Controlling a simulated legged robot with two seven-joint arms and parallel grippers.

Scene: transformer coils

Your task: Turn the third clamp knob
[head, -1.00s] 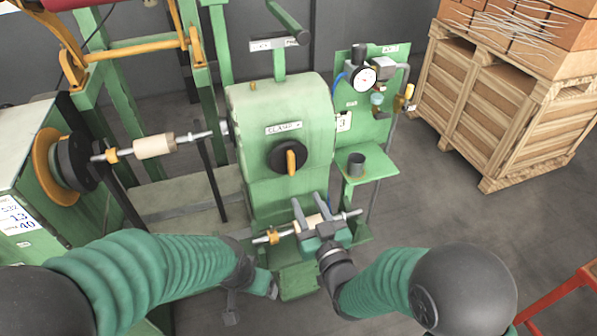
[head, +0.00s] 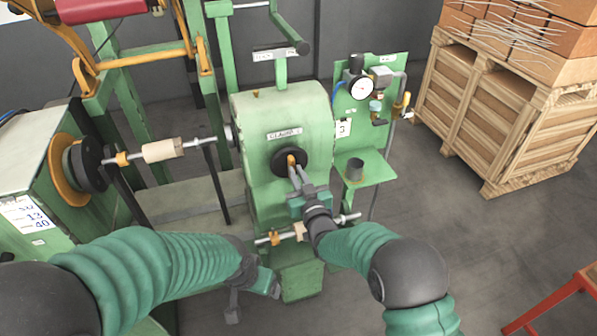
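A black round clamp knob (head: 280,163) with an orange handle (head: 291,160) sits on the front of the green machine housing (head: 285,110), under a label reading "CLAMP" with an unclear last character. My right gripper (head: 299,178) is at the knob's lower right, its two fingers pointing up at the handle. The fingers look apart; I cannot tell whether they touch the handle. My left gripper (head: 250,296) hangs low at the lower middle, away from the knob.
A metal rod with a pale spool (head: 299,233) lies below the knob, partly behind my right gripper. Another spool (head: 162,150) is on a shaft at left. A gauge panel (head: 366,110) and small shelf (head: 362,177) stand right. A wooden crate (head: 510,120) is at far right.

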